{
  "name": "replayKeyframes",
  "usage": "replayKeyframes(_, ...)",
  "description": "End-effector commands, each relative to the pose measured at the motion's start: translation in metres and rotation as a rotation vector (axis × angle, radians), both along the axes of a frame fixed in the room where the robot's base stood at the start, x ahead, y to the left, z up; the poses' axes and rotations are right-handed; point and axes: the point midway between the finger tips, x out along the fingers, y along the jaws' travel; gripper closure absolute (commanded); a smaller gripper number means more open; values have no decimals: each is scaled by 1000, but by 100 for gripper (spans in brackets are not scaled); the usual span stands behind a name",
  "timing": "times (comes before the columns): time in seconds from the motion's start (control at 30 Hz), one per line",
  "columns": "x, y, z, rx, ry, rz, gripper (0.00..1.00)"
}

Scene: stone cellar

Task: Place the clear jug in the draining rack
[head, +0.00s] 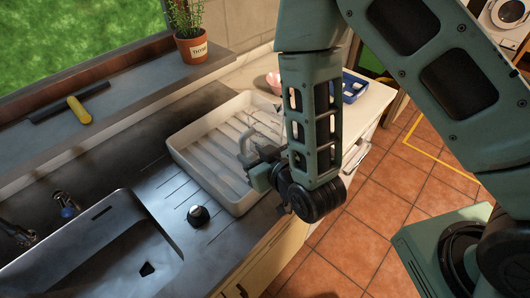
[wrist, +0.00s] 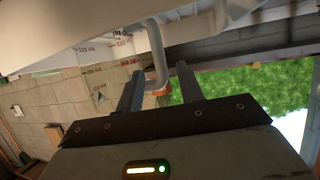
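The clear jug (head: 264,122) stands at the right part of the white draining rack (head: 190,171), partly hidden by my arm; I cannot tell from the head view if its base rests on the slats. In the wrist view the see-through jug (wrist: 108,42) shows dark and red measuring marks and a grey handle (wrist: 158,60). My gripper (head: 248,158) is at the handle, over the rack's near right side. In the wrist view my gripper (wrist: 160,75) has its fingers apart, with the handle between them and a gap visible beside it.
A dark sink (head: 90,250) and a round black-and-white item (head: 198,215) lie left of the rack. A potted plant (head: 191,48) stands on the sill, with a yellow-handled tool (head: 77,109). A pink bowl (head: 273,80) and a blue tray (head: 353,88) sit beyond the rack.

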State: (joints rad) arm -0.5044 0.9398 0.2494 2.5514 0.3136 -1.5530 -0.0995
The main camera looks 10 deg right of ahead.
Motion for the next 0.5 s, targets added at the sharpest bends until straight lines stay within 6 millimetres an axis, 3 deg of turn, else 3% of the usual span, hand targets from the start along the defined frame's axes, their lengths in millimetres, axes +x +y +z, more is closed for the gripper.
replayKeyframes(0.03, -4, -1, 7, -2, 4, 1, 63)
replayKeyframes(0.5, -35, -15, 18, -2, 1, 3, 63)
